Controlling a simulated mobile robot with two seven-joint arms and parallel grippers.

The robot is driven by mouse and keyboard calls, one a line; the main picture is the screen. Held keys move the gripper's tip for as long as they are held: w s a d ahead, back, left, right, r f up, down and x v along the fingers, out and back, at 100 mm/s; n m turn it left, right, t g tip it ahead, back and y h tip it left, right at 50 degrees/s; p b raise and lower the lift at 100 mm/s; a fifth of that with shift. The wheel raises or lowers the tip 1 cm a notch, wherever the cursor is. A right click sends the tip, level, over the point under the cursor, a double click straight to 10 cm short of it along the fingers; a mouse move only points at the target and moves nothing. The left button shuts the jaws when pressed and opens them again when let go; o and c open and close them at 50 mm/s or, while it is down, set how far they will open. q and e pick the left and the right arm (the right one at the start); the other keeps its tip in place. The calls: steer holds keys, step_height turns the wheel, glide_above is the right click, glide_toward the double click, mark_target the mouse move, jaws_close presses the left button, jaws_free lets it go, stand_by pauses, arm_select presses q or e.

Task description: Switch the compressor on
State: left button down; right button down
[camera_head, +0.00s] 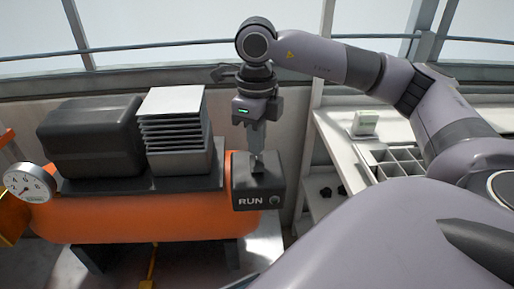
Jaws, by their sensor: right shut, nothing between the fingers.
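The compressor has an orange tank (130,222), with a dark motor housing (90,138) and a finned block (175,130) on top. A dark switch box (257,192) marked "RUN" sits at the tank's right end, with a small round knob (275,201) on its front face. My right gripper (257,160) points down at the top of this box, shut with nothing between its fingers. Its fingertips are at or just above a small dark part on the box top; I cannot tell whether they touch. My left gripper is not in view.
A round gauge (30,183) is at the tank's left end. Several dark lumps lie on a shelf below. Window rails run behind.

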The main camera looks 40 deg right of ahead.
mark_target(256, 158)
steer(key=shift+f+b, duration=0.9)
steer(key=shift+f, duration=0.2)
stand_by(0.8)
steer(key=shift+r, duration=0.15)
step_height(256, 158, up, 7)
steer(key=p, duration=0.5)
steer(key=shift+p, duration=0.35)
stand_by(0.4)
